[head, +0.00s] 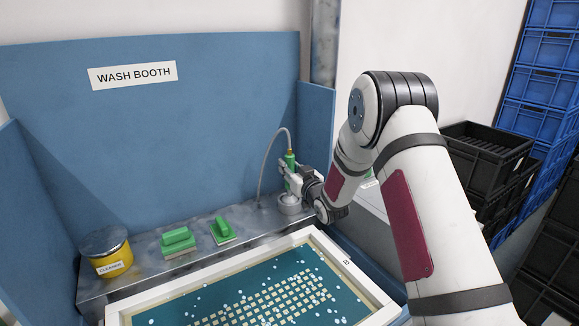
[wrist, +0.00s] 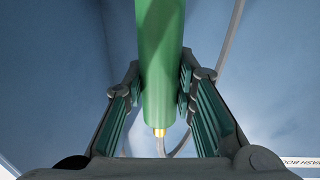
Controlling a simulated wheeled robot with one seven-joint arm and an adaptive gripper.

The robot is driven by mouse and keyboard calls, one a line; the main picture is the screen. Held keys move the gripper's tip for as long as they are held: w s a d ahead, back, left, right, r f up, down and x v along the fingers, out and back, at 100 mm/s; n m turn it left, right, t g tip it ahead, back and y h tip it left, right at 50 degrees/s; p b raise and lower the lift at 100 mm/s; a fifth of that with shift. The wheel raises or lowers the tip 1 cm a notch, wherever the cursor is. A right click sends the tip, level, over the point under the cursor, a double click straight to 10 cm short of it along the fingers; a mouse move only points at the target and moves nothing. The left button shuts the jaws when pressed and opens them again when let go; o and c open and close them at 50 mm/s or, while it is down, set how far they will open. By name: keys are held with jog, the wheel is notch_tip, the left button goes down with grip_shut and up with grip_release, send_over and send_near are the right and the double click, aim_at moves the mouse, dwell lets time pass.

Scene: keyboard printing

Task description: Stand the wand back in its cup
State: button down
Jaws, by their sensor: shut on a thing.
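The green wand (head: 291,160) stands roughly upright at the right end of the metal ledge, with a grey hose running from its brass top end. My gripper (head: 287,174) is shut on it from the right. In the wrist view the green wand (wrist: 162,70) lies between the two finger pads of my gripper (wrist: 160,95), with its brass fitting (wrist: 159,132) and the hose beyond. The grey cup (head: 289,204) is directly below the wand in the head view. The wand's lower end is hidden, so I cannot tell whether it is inside the cup.
A yellow cleaner tub (head: 106,256) and two green-handled brushes (head: 178,240) (head: 222,231) stand on the metal ledge (head: 150,275). A white-framed screen (head: 330,245) with water drops lies in front. Blue booth walls (head: 200,120) rise behind; black crates (head: 485,160) stand at right.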

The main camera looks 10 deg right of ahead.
jog(key=shift+f, duration=0.55)
jog(key=shift+f+b, duration=0.4)
jog(key=shift+f, duration=0.2)
jog(key=c, duration=1.2)
grip_release()
jog(key=shift+c, duration=0.2)
jog(key=p+v, duration=0.3)
jog(key=v, duration=0.3)
jog(key=v, duration=1.2)
